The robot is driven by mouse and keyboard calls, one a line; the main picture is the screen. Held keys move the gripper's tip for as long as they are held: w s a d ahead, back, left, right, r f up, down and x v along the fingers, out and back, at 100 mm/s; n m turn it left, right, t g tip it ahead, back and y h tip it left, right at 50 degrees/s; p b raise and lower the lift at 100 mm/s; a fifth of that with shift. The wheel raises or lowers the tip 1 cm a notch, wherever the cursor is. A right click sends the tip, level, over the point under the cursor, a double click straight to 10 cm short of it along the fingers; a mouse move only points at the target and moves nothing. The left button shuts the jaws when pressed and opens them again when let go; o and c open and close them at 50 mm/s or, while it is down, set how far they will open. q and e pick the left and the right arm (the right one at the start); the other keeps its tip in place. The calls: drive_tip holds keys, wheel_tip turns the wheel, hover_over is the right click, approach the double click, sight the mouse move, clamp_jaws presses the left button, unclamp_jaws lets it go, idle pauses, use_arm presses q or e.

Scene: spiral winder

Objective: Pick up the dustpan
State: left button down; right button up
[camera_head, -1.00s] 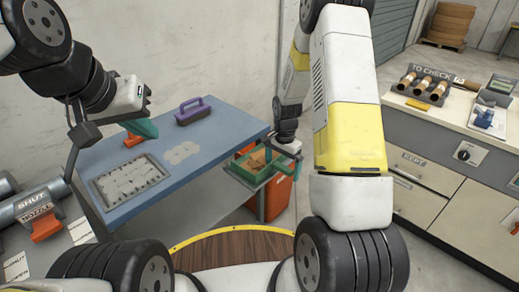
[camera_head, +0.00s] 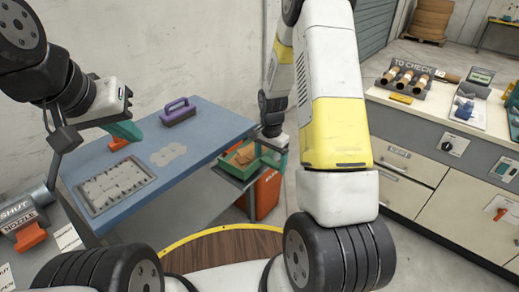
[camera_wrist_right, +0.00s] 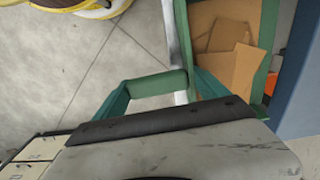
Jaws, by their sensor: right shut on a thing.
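The dustpan (camera_head: 235,171) is a green pan with brown cardboard-like pieces in it, beside the right end of the blue table, in the head view. Its green side also shows at the upper right of the right wrist view (camera_wrist_right: 267,35). My right gripper (camera_wrist_right: 157,84) has its two teal fingers closed on a green bar, which appears to be the dustpan's handle. In the head view my right gripper (camera_head: 279,150) is at the pan's right side, partly hidden by my arm. My left gripper (camera_head: 122,133) is over the blue table; its fingers are not clear.
The blue table (camera_head: 195,185) holds a purple-handled brush (camera_head: 178,112), a grey tray (camera_head: 82,207) and pale round pieces. An orange bin (camera_head: 267,193) stands under the pan. A cream drawer cabinet (camera_head: 450,195) is at right. Open floor lies between table and cabinet.

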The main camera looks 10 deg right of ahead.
drive_tip(key=shift+s+a+r, duration=0.15)
drive_tip(key=shift+r, duration=0.45)
drive_tip(key=shift+s+a+r, duration=0.1)
drive_tip(key=shift+r, duration=0.5)
drive_tip(key=s+a+r, duration=0.1)
drive_tip(key=s+a, duration=0.9)
drive_tip(key=shift+s+a, duration=0.4)
drive_tip(key=shift+r, duration=0.1)
